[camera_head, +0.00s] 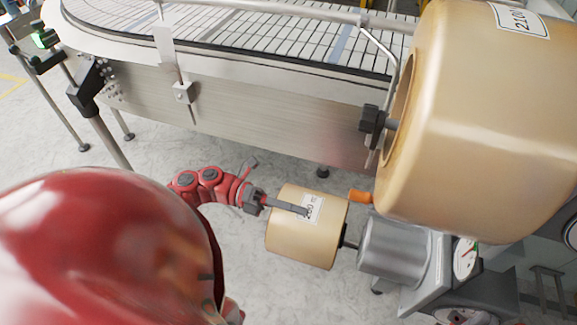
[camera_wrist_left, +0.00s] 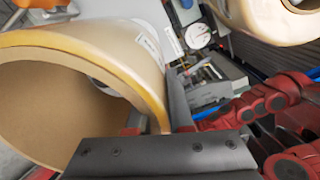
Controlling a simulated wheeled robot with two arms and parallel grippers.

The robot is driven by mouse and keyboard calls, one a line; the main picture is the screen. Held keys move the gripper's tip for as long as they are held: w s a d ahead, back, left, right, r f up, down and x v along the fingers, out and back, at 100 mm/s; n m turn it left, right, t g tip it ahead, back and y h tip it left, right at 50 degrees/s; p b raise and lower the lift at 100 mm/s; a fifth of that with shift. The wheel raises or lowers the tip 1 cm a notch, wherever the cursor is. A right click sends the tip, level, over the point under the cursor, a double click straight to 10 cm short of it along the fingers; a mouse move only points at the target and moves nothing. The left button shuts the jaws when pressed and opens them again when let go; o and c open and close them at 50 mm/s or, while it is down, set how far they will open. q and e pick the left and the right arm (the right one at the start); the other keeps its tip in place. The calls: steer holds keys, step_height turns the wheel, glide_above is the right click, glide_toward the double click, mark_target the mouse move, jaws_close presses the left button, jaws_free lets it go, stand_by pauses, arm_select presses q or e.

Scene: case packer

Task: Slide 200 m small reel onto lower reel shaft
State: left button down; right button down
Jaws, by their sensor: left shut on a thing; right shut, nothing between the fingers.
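The 200 m small reel (camera_head: 290,249), tan with a white label, is held off the floor by my left gripper (camera_head: 300,209). In the left wrist view the gripper (camera_wrist_left: 158,120) is shut on the wall of the reel (camera_wrist_left: 125,50), whose hollow core faces the camera. A dark lower reel shaft (camera_head: 349,244) shows between the reel's right face and a grey cylinder (camera_head: 395,250). How far the shaft enters the core is hidden. My right gripper cannot be made out; red arm links show at right in the left wrist view.
A large tan reel (camera_head: 480,120) hangs above right, close over the small reel. An orange handle (camera_head: 360,196) sits just right of it. A conveyor (camera_head: 250,110) runs behind. A round gauge (camera_head: 466,258) is at lower right. Open floor lies below the reel.

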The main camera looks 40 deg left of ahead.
mark_target(337, 220)
arm_select(q)
steer(key=shift+p+x, duration=0.75)
steer(key=shift+x, duration=1.6)
steer(key=shift+p+x, duration=0.6)
steer(key=shift+x, duration=1.95)
steer(key=shift+b+x, duration=1.25)
steer(key=shift+x, duration=2.6)
steer(key=shift+f+b, duration=0.3)
steer(key=shift+b, duration=0.2)
steer(key=c, duration=0.8)
jaws_free()
steer(key=shift+o, duration=0.3)
